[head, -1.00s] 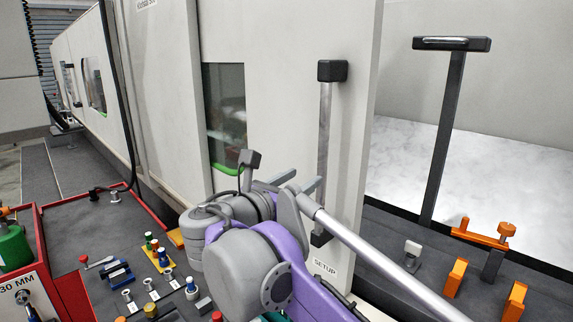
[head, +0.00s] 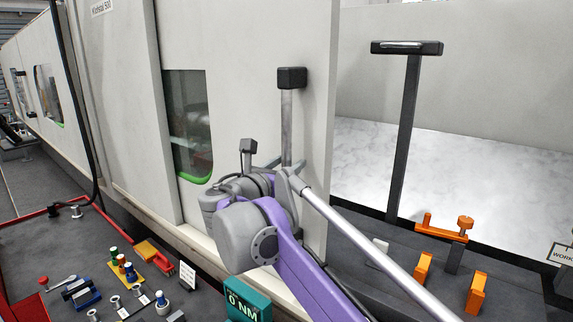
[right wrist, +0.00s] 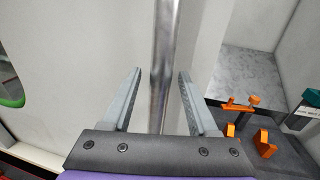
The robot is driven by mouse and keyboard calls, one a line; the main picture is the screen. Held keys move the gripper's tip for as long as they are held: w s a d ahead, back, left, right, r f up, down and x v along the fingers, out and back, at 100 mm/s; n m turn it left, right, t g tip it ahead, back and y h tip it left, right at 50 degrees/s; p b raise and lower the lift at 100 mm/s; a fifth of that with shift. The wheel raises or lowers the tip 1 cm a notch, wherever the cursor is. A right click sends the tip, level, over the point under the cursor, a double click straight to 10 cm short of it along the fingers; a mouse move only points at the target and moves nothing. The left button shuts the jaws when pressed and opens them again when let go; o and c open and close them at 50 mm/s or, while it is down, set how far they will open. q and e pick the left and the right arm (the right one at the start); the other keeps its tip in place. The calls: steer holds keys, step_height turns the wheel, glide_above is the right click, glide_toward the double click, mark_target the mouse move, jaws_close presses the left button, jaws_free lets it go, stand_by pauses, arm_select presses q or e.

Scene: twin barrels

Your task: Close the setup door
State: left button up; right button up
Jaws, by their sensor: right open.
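The setup door (head: 245,60) is a pale grey panel with a green-edged window (head: 189,125). The space to its right stands open. Near its right edge is a vertical metal bar handle (head: 287,120) with a black upper mount. The handle's lower end is hidden behind my right arm. My right gripper (head: 280,164) is at the lower part of the handle. In the right wrist view, the bar (right wrist: 164,50) runs between the two grey fingers of the open gripper (right wrist: 160,78), with a gap on both sides. My left gripper is not in view.
Right of the door, a dark post with a black top (head: 405,48) stands before a pale marbled surface (head: 385,165). Orange fixtures (head: 442,230) stand lower right. A red-edged tool tray (head: 90,265) with several small parts lies lower left, beside a teal torque display (head: 246,300).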

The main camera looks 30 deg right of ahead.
steer(key=shift+c, duration=0.2)
jaws_close()
stand_by(1.1)
